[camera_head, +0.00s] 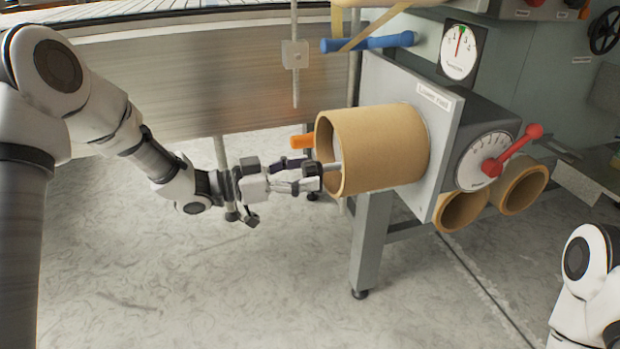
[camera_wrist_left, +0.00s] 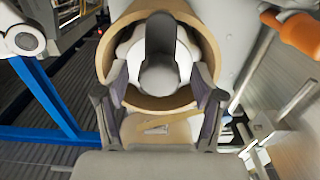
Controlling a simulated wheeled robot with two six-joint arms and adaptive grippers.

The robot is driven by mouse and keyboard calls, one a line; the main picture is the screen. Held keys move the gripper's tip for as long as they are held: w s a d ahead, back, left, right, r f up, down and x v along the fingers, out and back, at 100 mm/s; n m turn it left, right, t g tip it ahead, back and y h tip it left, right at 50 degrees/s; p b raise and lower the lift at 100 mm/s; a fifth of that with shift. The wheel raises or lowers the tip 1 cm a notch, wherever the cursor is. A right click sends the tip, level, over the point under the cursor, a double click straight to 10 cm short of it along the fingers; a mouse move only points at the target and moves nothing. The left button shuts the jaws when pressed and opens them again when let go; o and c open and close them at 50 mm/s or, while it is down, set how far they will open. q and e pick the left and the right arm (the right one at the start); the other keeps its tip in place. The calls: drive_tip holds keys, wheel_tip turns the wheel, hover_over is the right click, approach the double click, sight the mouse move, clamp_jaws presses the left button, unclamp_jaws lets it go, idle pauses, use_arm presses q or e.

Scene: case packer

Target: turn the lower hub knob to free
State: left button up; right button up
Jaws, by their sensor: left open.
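A tan cardboard core (camera_head: 385,150) sits on the hub of a grey housing with a label beginning "Lower". In the left wrist view the core (camera_wrist_left: 205,40) rings a pale hub face with a grey bar-shaped knob (camera_wrist_left: 160,70), its bar roughly upright. My left gripper (camera_head: 312,177) is open at that end, pointing at the knob. In the left wrist view its fingers (camera_wrist_left: 158,85) stand either side of the knob's near end; I cannot tell if they touch it. My right gripper is out of view.
An orange handle (camera_head: 303,141) is close behind the left gripper, also in the left wrist view (camera_wrist_left: 300,35). A dial (camera_head: 487,160) with a red lever (camera_head: 515,150) is on the housing. A blue handle (camera_head: 368,43) is above. Floor at lower left is clear.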

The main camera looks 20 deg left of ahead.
use_arm(q)
drive_tip(key=shift+w+d, duration=0.35)
drive_tip(key=shift+d, duration=0.2)
drive_tip(key=c, duration=1.1)
drive_tip(key=shift+c, duration=0.2)
drive_tip(key=shift+m, duration=0.3)
drive_tip(key=m+b, duration=0.1)
drive_tip(key=m, duration=0.3)
drive_tip(key=shift+f, duration=0.1)
drive_tip(key=m+b, duration=0.2)
drive_tip(key=m, duration=0.2)
drive_tip(key=m+b, duration=0.4)
drive_tip(key=m, duration=0.1)
drive_tip(key=shift+a+f, duration=0.1)
drive_tip(key=shift+r+m+b, duration=0.15)
drive_tip(key=shift+m+b, duration=0.85)
drive_tip(key=shift+m, duration=0.1)
drive_tip(key=shift+r+m+b, duration=0.1)
drive_tip(key=shift+m+b, duration=0.85)
drive_tip(key=shift+m, duration=0.15)
